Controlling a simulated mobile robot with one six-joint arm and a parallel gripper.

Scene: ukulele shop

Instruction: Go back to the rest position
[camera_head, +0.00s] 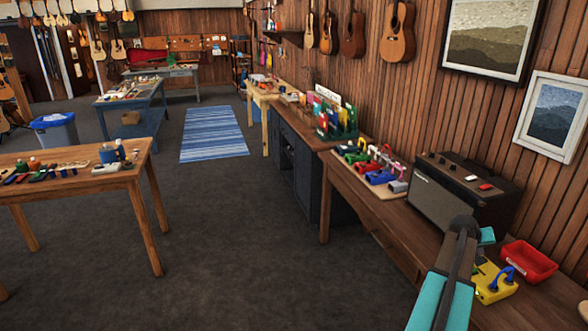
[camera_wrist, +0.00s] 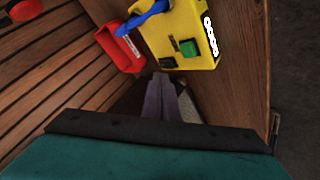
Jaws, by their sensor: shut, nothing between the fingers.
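My gripper (camera_wrist: 163,98) shows in the wrist view with its two grey fingers closed together and nothing between them. The fingertips are close to the lower edge of a yellow box (camera_wrist: 178,28), which has a blue handle and a green button; I cannot tell whether they touch it. In the head view my arm reaches over the wooden bench at the lower right, and the fingers are hidden or too small to make out. The yellow box (camera_head: 496,284) stands on the bench just right of my arm.
A red tray (camera_head: 528,262) lies beyond the yellow box, near the wall. A black amplifier (camera_head: 462,190) stands on the bench close to my arm. Colourful small items (camera_head: 372,165) sit farther along. Open floor (camera_head: 230,230) lies left of the bench, up to a wooden table (camera_head: 75,175).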

